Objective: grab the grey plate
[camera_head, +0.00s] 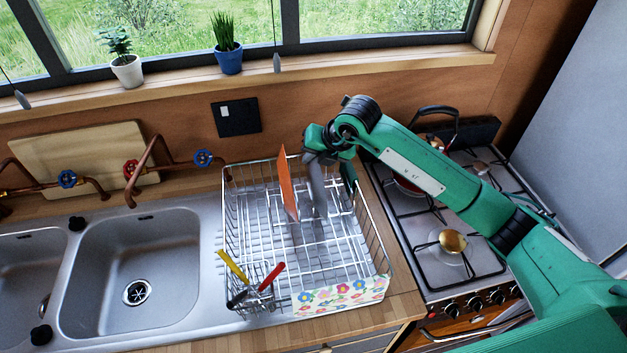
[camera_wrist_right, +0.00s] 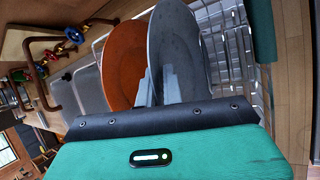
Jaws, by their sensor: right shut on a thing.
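The grey plate (camera_head: 318,188) stands on edge in the wire dish rack (camera_head: 372,240), seen nearly edge-on in the head view. It shows as a grey disc in the right wrist view (camera_wrist_right: 184,50). My right gripper (camera_head: 318,156) reaches down from above at the plate's upper part. In the right wrist view its fingers (camera_wrist_right: 162,88) are closed at the rim of the grey plate. An orange plate (camera_head: 288,184) stands upright just left of the grey plate, close to the gripper; it also shows in the right wrist view (camera_wrist_right: 123,62). My left gripper is out of view.
A steel sink (camera_head: 95,290) lies left of the rack. Cutlery with red and yellow handles (camera_head: 262,278) stands in the rack's front left corner. A stove (camera_head: 470,275) with a kettle (camera_head: 436,142) is on the right. The rack's wire walls surround the plates.

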